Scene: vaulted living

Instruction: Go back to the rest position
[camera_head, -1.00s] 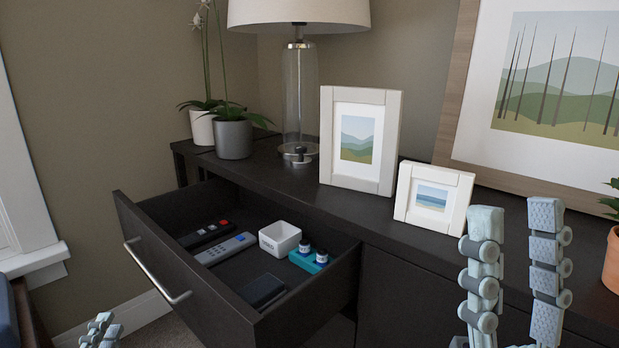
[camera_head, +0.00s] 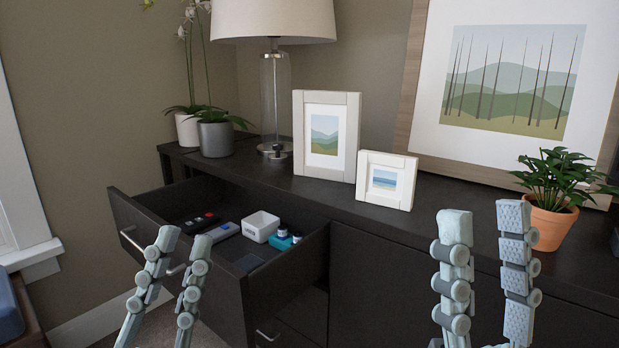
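My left gripper (camera_head: 183,240) is at the lower left, in front of the open drawer (camera_head: 245,263). Its two fingers are apart with nothing between them, and they cover part of the drawer front and handle. My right gripper (camera_head: 484,222) is at the lower right, in front of the dark cabinet (camera_head: 385,262). Its two fingers point up, apart and empty. Both grippers are clear of the drawer's contents.
The drawer holds a white box (camera_head: 261,227), a grey remote (camera_head: 222,232), a dark remote (camera_head: 200,222) and small bottles on a teal base (camera_head: 283,240). On top stand a lamp (camera_head: 275,105), picture frames (camera_head: 326,136) and potted plants (camera_head: 551,222).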

